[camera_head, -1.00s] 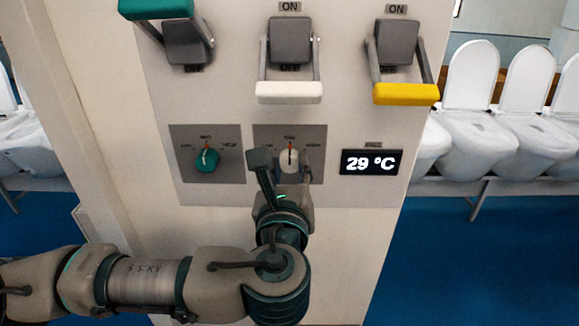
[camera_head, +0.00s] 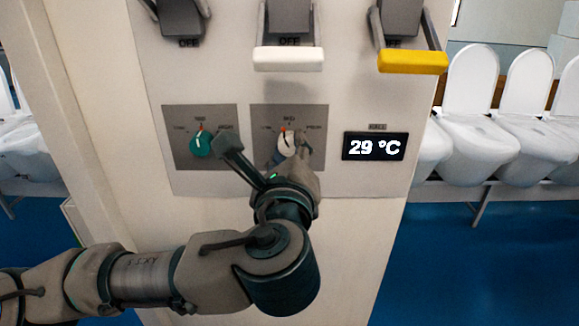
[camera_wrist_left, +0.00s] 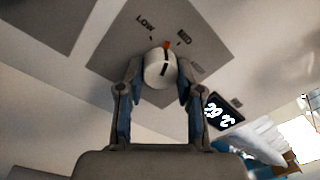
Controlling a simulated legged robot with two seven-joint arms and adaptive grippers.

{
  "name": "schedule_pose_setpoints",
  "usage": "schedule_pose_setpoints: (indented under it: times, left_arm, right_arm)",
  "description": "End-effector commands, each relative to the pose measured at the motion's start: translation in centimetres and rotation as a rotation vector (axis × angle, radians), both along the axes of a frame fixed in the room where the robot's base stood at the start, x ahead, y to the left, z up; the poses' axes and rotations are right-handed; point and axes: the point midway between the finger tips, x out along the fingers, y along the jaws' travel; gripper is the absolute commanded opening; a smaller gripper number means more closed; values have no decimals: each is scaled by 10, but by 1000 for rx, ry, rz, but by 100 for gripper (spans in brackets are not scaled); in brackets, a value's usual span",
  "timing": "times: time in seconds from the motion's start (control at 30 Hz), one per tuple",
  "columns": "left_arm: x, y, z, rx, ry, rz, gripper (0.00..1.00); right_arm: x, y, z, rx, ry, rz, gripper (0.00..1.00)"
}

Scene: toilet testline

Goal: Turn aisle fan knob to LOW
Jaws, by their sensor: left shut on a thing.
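The white knob (camera_head: 287,143) sits on a grey plate (camera_head: 318,113) on the panel, with a red mark at its top. In the left wrist view the white knob (camera_wrist_left: 160,69) has a dark pointer line near the red mark, and the LOW label (camera_wrist_left: 145,22) is up and left of it. My left gripper (camera_head: 291,151) is shut on the white knob, with one finger at each side in the wrist view (camera_wrist_left: 157,80). The plate's lettering in the head view is too small to read surely. My right gripper is out of view.
A green knob (camera_head: 201,144) on its own plate is to the left. A display reading 29 °C (camera_head: 375,146) is to the right. Levers with a white handle (camera_head: 289,59) and a yellow handle (camera_head: 412,62) hang above. White toilets (camera_head: 475,135) stand beyond the panel.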

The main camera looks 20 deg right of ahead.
Motion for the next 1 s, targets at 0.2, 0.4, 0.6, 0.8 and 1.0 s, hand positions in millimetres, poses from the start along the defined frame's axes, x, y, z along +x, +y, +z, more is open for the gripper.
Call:
schedule_pose_setpoints:
  times: [0.2, 0.4, 0.6, 0.8, 1.0]
  left_arm:
    - [2, 1, -2, -201, 54, 4, 1]
    - [2, 1, -1, -363, 100, 3, 1]
    - [2, 1, 0, -487, 136, 3, 1]
    - [2, 1, 1, -565, 159, 3, 1]
    - [1, 1, 2, -599, 168, 3, 1]
  right_arm:
    - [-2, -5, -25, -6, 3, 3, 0]
    - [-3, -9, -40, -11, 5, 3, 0]
    - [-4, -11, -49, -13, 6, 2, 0]
    - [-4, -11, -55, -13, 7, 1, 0]
    - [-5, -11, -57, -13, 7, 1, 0]
